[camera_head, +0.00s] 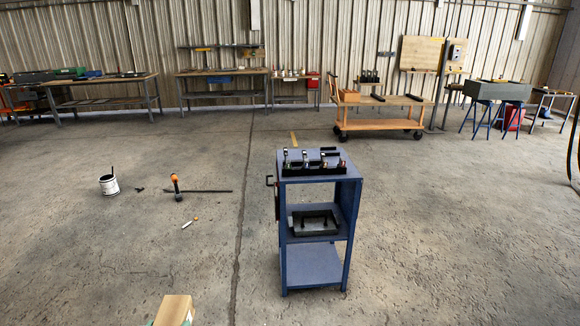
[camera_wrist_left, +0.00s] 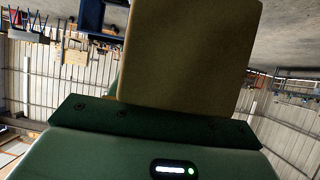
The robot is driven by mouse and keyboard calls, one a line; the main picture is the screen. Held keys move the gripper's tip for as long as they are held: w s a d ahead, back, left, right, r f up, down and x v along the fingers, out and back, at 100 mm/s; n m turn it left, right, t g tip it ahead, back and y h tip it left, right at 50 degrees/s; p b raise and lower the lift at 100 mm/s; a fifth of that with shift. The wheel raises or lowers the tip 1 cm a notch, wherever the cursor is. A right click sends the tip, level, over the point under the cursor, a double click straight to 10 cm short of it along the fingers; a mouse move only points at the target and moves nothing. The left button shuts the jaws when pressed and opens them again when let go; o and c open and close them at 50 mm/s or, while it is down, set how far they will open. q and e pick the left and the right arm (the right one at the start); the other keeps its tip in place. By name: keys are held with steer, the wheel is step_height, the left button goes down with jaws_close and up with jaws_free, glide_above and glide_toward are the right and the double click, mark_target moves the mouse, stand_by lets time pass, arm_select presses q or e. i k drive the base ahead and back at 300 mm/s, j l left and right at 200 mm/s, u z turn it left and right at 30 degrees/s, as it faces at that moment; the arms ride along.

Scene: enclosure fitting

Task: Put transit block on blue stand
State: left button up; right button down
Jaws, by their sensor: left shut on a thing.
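The transit block (camera_head: 174,309), a tan box-shaped piece, shows at the bottom edge of the head view, left of centre. It also fills the upper middle of the left wrist view (camera_wrist_left: 190,50). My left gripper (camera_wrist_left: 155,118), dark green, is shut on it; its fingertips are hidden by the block. The blue stand (camera_head: 312,264), with three levels, stands upright on the floor right of the block and farther away. Its top holds several black fittings, and its middle shelf a black tray-like piece. My right gripper is not in view.
A white bucket (camera_head: 109,185), an orange-headed tool (camera_head: 175,187), a dark rod (camera_head: 211,191) and a small pale cylinder (camera_head: 188,223) lie left of the stand. An orange cart (camera_head: 376,121) and workbenches (camera_head: 103,81) line the back wall. The stand's bottom shelf (camera_head: 314,265) looks bare.

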mark_target(291, 155)
steer(key=i, duration=1.05)
steer(key=i+j+z, duration=0.15)
steer(key=i, duration=0.9)
steer(key=i+j+z, duration=0.1)
steer(key=i+z, duration=0.25)
steer(key=i+j+z, duration=0.3)
steer(key=i, duration=0.2)
steer(key=i+j+z, duration=0.35)
steer(key=i+l, duration=0.05)
